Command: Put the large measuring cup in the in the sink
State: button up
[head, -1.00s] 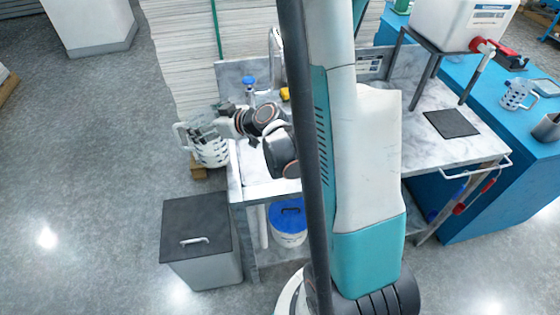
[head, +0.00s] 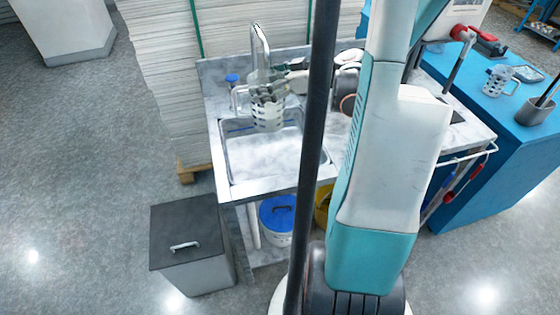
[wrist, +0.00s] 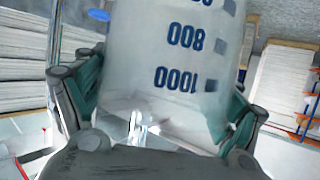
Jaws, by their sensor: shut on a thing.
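The large measuring cup (head: 267,114), clear with dark markings and a handle on its left, is held up over the back part of the sink (head: 262,160) in the head view. My gripper (head: 268,92) is shut on it, and the cup looks roughly upright. In the wrist view the cup (wrist: 180,75) fills the middle between my fingers, with the marks 800 and 1000 showing upside down. The sink basin looks empty where it shows; its back part is hidden behind the cup.
The tap (head: 260,45) rises close behind the cup. A smaller measuring cup (head: 498,80) stands on the blue bench (head: 470,190). A grey bin (head: 190,240) stands on the floor at the left.

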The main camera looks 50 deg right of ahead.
jog(key=shift+w+d+r+b, duration=0.3)
jog(key=shift+d+r, duration=0.1)
jog(key=shift+r, duration=0.25)
notch_tip(320, 180, down, 20)
jog(key=b, duration=0.8)
jog(key=shift+r, duration=0.25)
jog(key=shift+d, duration=0.1)
jog(key=o, duration=1.9)
jog(key=shift+f, duration=0.1)
